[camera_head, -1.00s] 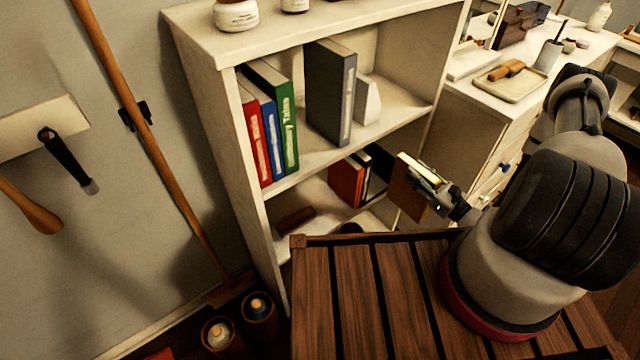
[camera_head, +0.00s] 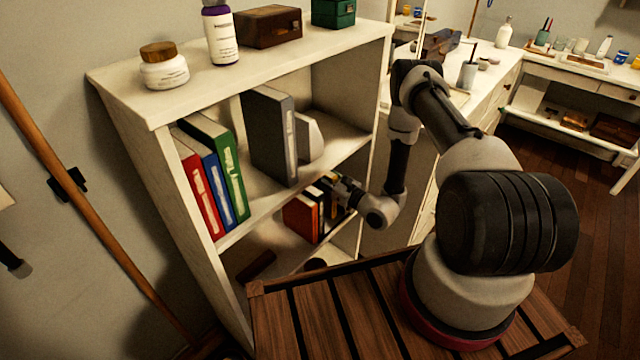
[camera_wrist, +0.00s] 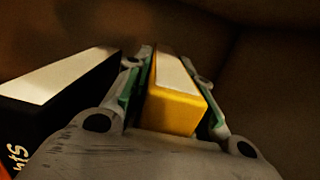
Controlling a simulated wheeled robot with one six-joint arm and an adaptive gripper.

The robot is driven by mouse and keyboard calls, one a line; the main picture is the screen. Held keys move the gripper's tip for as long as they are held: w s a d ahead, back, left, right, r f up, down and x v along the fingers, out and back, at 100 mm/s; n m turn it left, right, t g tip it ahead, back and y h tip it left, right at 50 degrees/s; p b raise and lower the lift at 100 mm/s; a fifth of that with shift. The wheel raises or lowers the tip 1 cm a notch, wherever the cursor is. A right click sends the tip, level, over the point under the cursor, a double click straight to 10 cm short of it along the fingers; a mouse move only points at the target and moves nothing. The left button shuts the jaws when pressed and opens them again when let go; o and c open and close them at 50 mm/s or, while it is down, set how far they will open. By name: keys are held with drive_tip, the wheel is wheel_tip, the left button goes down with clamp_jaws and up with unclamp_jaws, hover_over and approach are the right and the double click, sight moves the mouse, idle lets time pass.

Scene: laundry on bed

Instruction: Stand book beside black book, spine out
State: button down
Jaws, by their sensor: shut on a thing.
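My gripper (camera_wrist: 175,85) is shut on a yellow book (camera_wrist: 173,112), one finger on each side of it, in the wrist view. The book stands roughly upright with its pale page edge up and its yellow spine toward the camera. The black book (camera_wrist: 55,112) stands just to its left, with a gap taken up by my left finger. In the head view my gripper (camera_head: 342,188) reaches into the lower shelf compartment at its right side, beside the black book. The gripper largely hides the held book there, and its base contact cannot be seen.
An orange-red book (camera_head: 301,219) stands left of the black book. The shelf above (camera_head: 262,183) holds red, blue, green and grey books and a white block, close over my gripper. A dark object (camera_head: 256,266) lies on the lower shelf. A slatted wooden top (camera_head: 320,312) is in front.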

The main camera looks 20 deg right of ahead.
drive_tip(key=shift+s+f, duration=0.1)
drive_tip(key=shift+f, duration=1.75)
drive_tip(key=c, duration=1.2)
unclamp_jaws()
drive_tip(key=r+v, duration=0.1)
drive_tip(key=v, duration=1.1)
drive_tip(key=shift+f, duration=0.25)
drive_tip(key=shift+d, duration=0.1)
